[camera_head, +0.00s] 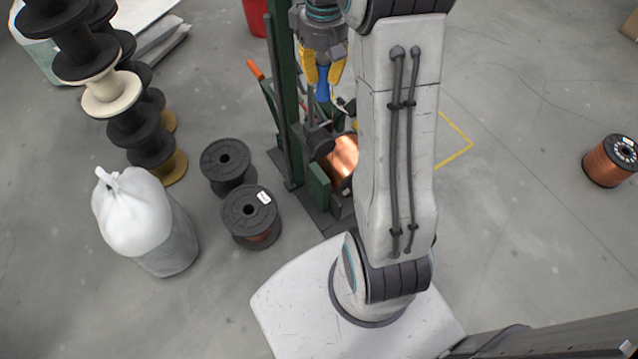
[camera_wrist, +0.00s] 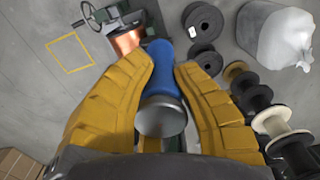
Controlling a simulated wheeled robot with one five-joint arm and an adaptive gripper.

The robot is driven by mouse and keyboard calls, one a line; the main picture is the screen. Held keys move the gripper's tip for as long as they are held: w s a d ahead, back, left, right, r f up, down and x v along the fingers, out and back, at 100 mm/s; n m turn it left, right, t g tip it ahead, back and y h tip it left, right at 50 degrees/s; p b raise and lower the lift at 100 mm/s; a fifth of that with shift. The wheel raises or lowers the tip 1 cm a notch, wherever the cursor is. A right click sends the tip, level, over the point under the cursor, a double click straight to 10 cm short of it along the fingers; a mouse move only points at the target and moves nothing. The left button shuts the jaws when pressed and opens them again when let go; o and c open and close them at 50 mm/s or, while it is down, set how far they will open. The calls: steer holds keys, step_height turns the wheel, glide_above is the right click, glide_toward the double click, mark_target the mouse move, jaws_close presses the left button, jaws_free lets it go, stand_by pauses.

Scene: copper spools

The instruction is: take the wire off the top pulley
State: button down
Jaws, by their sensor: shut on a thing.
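My gripper (camera_head: 322,82) is at the top of the head view, in front of the green machine post (camera_head: 285,75). Its two yellow fingers are shut on a blue handle-like thing (camera_wrist: 160,58). In the wrist view the thing is a blue cylinder with a grey round end towards the camera. In the head view the blue part (camera_head: 322,92) points down from the fingers. A copper-wound spool (camera_head: 343,155) sits low in the machine; its copper also shows in the wrist view (camera_wrist: 127,41). I cannot make out the top pulley or the wire on it.
Two black spools (camera_head: 228,163) (camera_head: 249,213) stand left of the machine. A white bag (camera_head: 130,215) and stacked spools (camera_head: 112,95) are further left. One copper spool (camera_head: 607,163) stands alone at the right. The floor between it and my arm is clear.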

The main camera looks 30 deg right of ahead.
steer(key=shift+d+r, duration=0.1)
steer(key=shift+r, duration=0.05)
stand_by(0.3)
steer(key=d+p, duration=0.4)
steer(key=d, duration=0.8)
steer(key=shift+w, duration=0.25)
stand_by(0.6)
steer(key=d+f+b, duration=0.1)
steer(key=d+f, duration=0.3)
steer(key=f, duration=0.2)
steer(key=shift+w+d+f+b, duration=0.15)
steer(key=shift+d+f+b, duration=0.1)
steer(key=shift+d+b, duration=0.15)
stand_by(1.4)
